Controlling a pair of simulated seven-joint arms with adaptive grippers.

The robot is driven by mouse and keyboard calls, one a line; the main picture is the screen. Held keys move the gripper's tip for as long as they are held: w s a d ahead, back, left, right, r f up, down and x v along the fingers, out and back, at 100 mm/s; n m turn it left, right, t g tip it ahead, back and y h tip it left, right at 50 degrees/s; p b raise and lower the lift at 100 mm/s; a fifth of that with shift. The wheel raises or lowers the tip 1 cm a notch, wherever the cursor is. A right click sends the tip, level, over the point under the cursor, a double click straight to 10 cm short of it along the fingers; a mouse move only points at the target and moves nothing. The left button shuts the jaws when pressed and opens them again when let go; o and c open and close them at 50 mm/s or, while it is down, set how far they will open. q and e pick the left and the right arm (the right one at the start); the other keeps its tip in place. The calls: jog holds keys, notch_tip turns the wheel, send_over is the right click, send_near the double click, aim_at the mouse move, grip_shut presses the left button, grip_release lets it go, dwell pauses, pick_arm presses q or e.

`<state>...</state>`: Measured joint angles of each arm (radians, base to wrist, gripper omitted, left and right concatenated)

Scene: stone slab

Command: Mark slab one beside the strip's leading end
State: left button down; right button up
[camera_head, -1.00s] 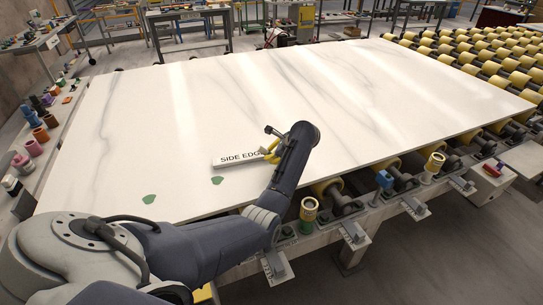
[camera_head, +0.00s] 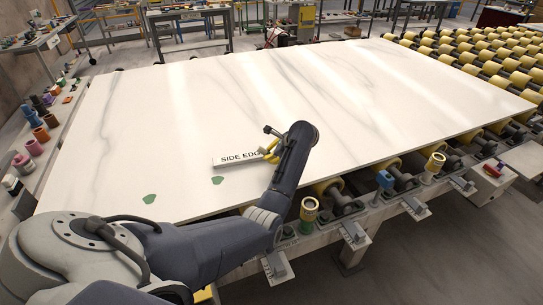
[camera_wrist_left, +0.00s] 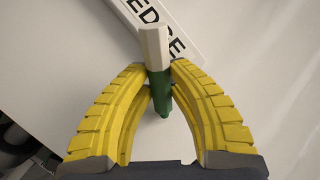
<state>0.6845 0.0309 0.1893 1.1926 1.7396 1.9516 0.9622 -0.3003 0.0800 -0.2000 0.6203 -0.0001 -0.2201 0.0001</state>
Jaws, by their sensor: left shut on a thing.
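A large white veined stone slab (camera_head: 340,85) lies flat across the rollers. A pale strip lettered "SIDE EDGE" (camera_head: 233,163) lies on it near the front; its right end is covered by my gripper. Two green patches (camera_head: 149,199) (camera_head: 217,181) show on the slab nearer its front edge. My left gripper (camera_head: 270,153) is low over the slab at the strip's right end. In the left wrist view, its yellow fingers (camera_wrist_left: 159,80) are shut on a green and white marker (camera_wrist_left: 156,55), which overlaps the strip (camera_wrist_left: 182,40) in the picture. Whether the marker's tip touches the slab is hidden.
Several coloured cylinders (camera_head: 34,147) stand on a ledge left of the slab. Rollers and brackets run along the front edge, with a green and tan cup (camera_head: 309,209) there. Yellow rollers (camera_head: 480,62) fill the back right. The slab's middle and right are clear.

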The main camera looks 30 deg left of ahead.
aim_at(265, 153)
pick_arm(q)
jog(key=shift+s+a, duration=0.35)
jog(key=shift+a, duration=0.35)
jog(key=shift+s+a, duration=0.35)
jog(key=shift+a, duration=0.35)
dwell(3.3)
jog(key=shift+r, duration=3.5)
